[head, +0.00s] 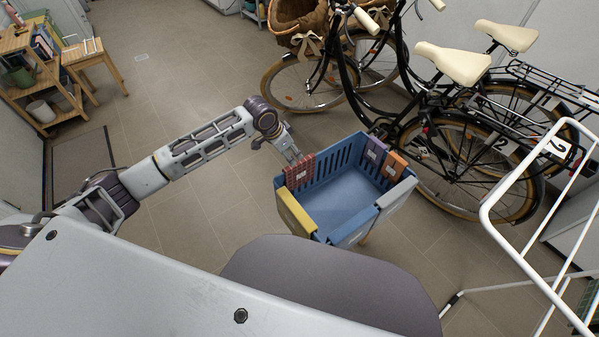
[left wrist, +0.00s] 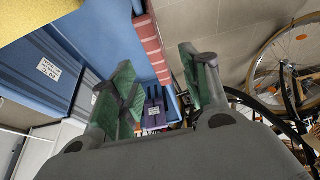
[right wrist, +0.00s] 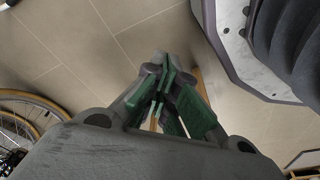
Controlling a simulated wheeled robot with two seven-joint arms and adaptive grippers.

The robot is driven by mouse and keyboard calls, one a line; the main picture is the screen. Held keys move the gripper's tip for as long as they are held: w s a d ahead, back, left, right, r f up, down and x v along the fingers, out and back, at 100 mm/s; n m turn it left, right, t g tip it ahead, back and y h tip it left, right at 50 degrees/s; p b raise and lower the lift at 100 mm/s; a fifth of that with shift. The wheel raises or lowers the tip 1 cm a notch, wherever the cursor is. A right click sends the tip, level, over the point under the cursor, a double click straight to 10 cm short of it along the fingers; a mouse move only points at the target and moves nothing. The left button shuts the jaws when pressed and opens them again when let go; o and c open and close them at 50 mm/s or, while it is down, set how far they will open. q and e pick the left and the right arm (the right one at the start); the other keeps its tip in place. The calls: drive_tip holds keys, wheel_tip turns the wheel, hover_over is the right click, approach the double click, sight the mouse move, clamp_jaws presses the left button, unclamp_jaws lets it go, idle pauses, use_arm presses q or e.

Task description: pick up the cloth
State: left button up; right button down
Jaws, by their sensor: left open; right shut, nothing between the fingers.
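Several cloths hang over the rim of a blue crate (head: 350,191); the frames do not single one out. The red checked cloth (head: 299,174) hangs at the crate's left corner, a purple cloth (head: 375,150) and an orange cloth (head: 394,166) at the back right, and a yellow cloth (head: 296,212) at the front left. My left gripper (head: 294,155) is open at the red cloth's upper end. In the left wrist view the red cloth (left wrist: 149,42) shows between the spread fingers; contact is unclear. My right gripper (right wrist: 161,75) is shut and empty; the head view does not show it.
Two black bicycles (head: 462,66) stand behind and right of the crate. A white rack frame (head: 497,207) is at the right. A wooden shelf (head: 40,75) and stool (head: 88,58) stand at the far left. The tiled floor (head: 190,75) is open left of the crate.

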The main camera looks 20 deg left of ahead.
sight(298, 162)
use_arm(q)
drive_tip(key=b+x, duration=0.1)
drive_tip(key=x, duration=0.4)
drive_tip(key=shift+f, duration=0.15)
drive_tip(key=shift+b+x, duration=0.4)
drive_tip(key=shift+x, duration=1)
use_arm(e)
wheel_tip(298, 162, up, 6)
drive_tip(key=w+a, duration=0.1)
drive_tip(key=shift+a+f, duration=0.15)
drive_tip(key=shift+a, duration=0.25)
drive_tip(key=shift+w, duration=0.1)
use_arm(q)
drive_tip(key=shift+d+f, duration=0.1)
drive_tip(key=shift+f, duration=0.05)
drive_tip(key=shift+w+d+f, duration=0.15)
drive_tip(key=shift+f, duration=0.25)
drive_tip(key=shift+b+x, duration=0.55)
drive_tip(key=shift+x, duration=0.3)
drive_tip(key=shift+b+x, duration=0.35)
drive_tip(key=shift+x, duration=0.85)
use_arm(e)
drive_tip(key=shift+g, duration=0.3)
drive_tip(key=r, duration=0.2)
drive_tip(key=a+r, duration=0.1)
drive_tip(key=r, duration=0.2)
drive_tip(key=shift+r, duration=0.15)
